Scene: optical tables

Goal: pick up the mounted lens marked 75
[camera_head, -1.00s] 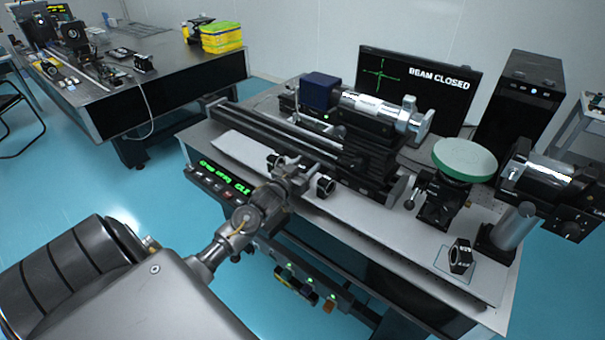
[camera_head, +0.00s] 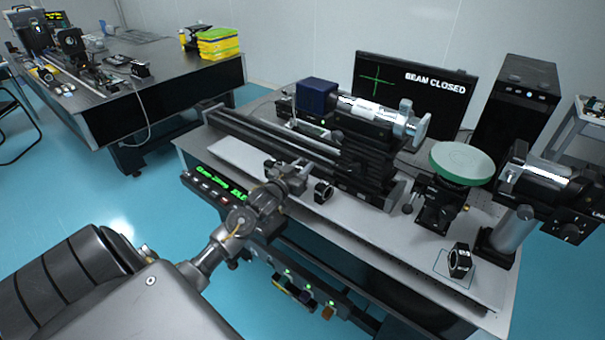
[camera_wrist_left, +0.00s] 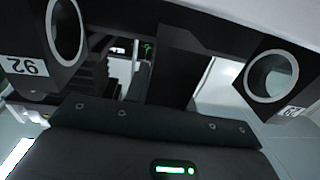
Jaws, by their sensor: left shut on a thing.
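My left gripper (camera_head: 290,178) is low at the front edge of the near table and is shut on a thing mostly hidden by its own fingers. That thing looks like a dark lens mount, with no mark in view. A black mount with a ring (camera_head: 323,192) stands just right of the gripper. In the left wrist view, one ringed black mount (camera_wrist_left: 32,47) is at the left with an upside-down label. Another ringed mount (camera_wrist_left: 300,86) is at the right with a small tilted label. My right gripper is out of view.
Behind the gripper are a long dark rail (camera_head: 285,140) and a green disc on a stand (camera_head: 463,163). A monitor (camera_head: 410,90) reads BEAM CLOSED. The pale strip between is mostly clear.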

